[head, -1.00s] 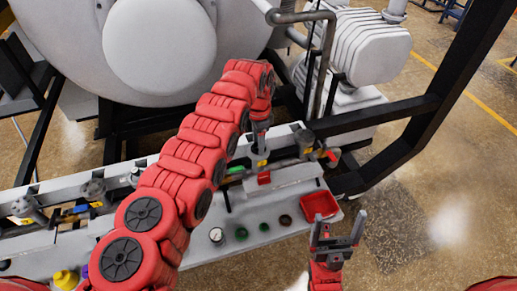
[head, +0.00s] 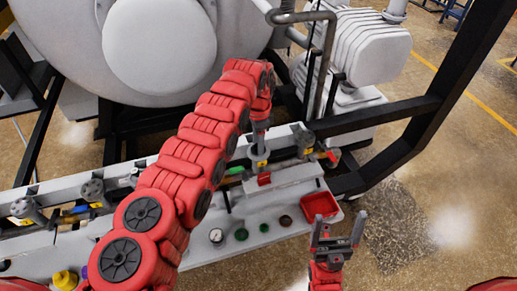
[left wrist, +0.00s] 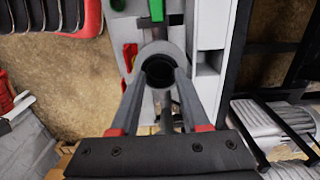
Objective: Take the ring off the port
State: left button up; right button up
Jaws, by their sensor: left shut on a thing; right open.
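My left gripper (head: 259,143) reaches down to a port on the grey pipe line at the back of the bench. In the left wrist view its two fingers (left wrist: 158,78) are shut on the sides of a round grey ring (left wrist: 160,48) with a dark opening. The ring sits at the port, in line with the pipe; whether it is still seated cannot be told. In the head view the ring is small and partly covered by the gripper. My right gripper (head: 337,235) is open and empty, in front of the bench's right end.
A red tray (head: 319,205) stands at the bench's right end. Small round green and dark parts (head: 241,234) and a gauge (head: 216,236) lie along the front. A green handle (head: 235,171) and a red block (head: 264,179) are close to the port. A black frame (head: 400,150) rises at right.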

pick_arm(q)
jog(key=shift+r, duration=2.85)
